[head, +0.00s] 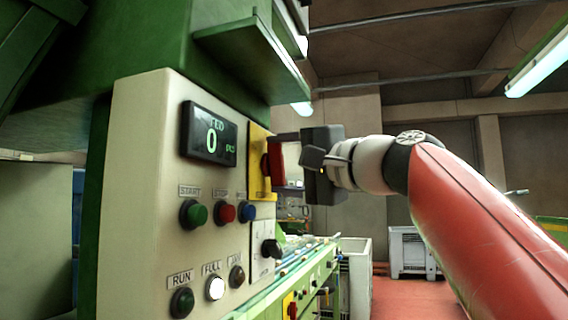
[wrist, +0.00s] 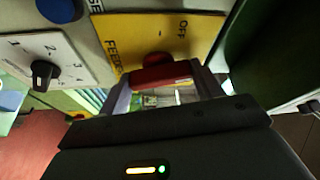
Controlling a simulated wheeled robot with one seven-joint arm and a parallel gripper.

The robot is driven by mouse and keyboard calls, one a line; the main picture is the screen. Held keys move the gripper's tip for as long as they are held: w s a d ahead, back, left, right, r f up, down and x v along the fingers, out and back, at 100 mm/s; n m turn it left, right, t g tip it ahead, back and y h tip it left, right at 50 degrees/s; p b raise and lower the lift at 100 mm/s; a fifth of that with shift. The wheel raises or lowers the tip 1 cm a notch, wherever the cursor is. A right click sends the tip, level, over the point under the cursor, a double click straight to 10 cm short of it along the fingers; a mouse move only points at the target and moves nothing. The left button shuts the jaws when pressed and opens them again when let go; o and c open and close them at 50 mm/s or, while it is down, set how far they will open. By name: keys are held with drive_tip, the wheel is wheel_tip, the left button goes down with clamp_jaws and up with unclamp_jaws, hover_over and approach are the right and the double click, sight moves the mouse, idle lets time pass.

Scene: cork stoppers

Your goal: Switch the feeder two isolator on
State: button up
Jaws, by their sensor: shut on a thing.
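The isolator has a yellow plate (head: 257,172) at the right edge of the control panel, with a red handle (head: 275,161) on it. In the wrist view the yellow plate (wrist: 140,34) reads "OFF", and a word beginning "FEEDE" runs along its side. The red handle (wrist: 166,75) lies between my two fingers there. My gripper (head: 288,150) reaches in from the right and is shut on the red handle. The fingers also show in the wrist view (wrist: 163,92). The rest of the plate's lettering is hidden or too small to read.
A black selector knob (head: 271,248) on a white plate sits just below the isolator. Green, red and blue push buttons (head: 226,212) are to its left, under a display (head: 208,135) reading 0. A green hood (head: 255,55) overhangs the panel.

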drive_tip(key=shift+m+g+h, duration=0.4)
drive_tip(key=shift+m, duration=1)
drive_tip(key=o, duration=1)
drive_tip(key=b+v, duration=0.1)
drive_tip(key=v, duration=0.7)
drive_tip(key=shift+a, duration=0.1)
